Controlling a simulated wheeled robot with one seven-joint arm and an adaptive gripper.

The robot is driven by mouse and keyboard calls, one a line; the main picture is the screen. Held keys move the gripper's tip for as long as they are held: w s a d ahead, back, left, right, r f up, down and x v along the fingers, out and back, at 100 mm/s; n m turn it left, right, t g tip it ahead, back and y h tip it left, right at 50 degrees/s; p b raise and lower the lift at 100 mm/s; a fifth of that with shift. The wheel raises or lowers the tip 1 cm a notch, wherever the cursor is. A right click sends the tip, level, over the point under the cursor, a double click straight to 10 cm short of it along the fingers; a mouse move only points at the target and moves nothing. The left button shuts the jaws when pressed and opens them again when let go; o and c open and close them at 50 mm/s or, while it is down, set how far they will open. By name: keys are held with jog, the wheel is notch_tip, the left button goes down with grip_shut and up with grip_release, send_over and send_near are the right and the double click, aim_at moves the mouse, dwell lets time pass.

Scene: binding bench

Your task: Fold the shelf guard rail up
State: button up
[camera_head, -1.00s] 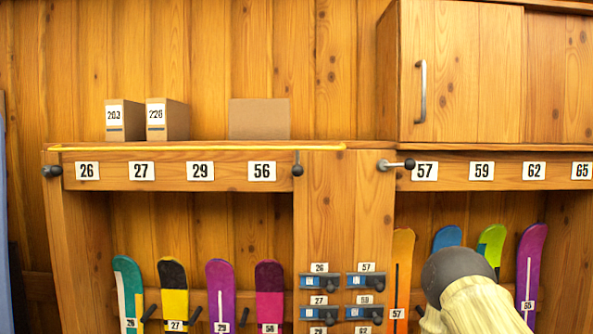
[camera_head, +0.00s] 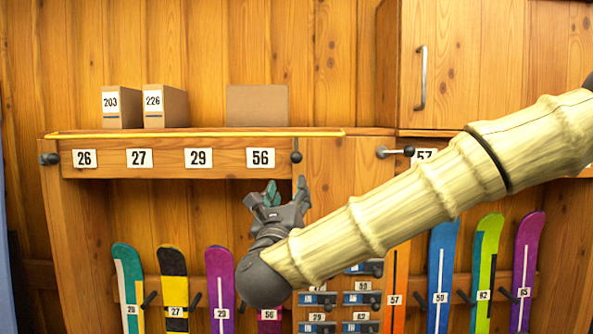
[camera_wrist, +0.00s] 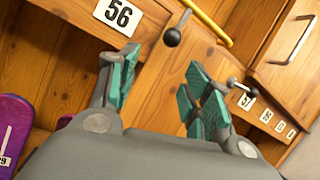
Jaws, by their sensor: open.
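The yellow guard rail (camera_head: 200,134) lies low along the front edge of the shelf above labels 26 to 56. Its right part also shows at the top of the wrist view (camera_wrist: 208,20). A short lever with a black knob (camera_head: 296,156) hangs down by the rail's right part, right of label 56. The same knob (camera_wrist: 172,37) is ahead of my fingers in the wrist view. My gripper (camera_head: 285,188) is open and empty, just below that knob and apart from it. Its green-padded fingers (camera_wrist: 163,68) are spread.
Another black-knobbed lever (camera_head: 400,151) points right beside label 57. A black knob (camera_head: 49,159) is at the left post. Two numbered boxes (camera_head: 165,108) and a plain box (camera_head: 257,106) stand on the shelf. Snowboards (camera_head: 173,287) stand below. A handled cabinet (camera_head: 460,60) is upper right.

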aim_at(296, 159)
jog(key=shift+m+h, duration=0.3)
jog(key=shift+m, duration=0.4)
jog(key=w+r+p, duration=0.1)
jog(key=w+r, duration=0.1)
jog(key=w+d+r+p, duration=0.1)
jog(key=w+r+p, duration=0.1)
jog(key=w, duration=0.1)
jog(key=w+r+p, duration=0.2)
jog(key=w, duration=0.1)
jog(key=shift+d+r, duration=0.2)
jog(key=shift+d, duration=0.15)
jog(key=shift+w+d+r+p, duration=0.1)
jog(key=shift+w+p, duration=0.2)
jog(key=shift+w, duration=0.3)
grip_shut()
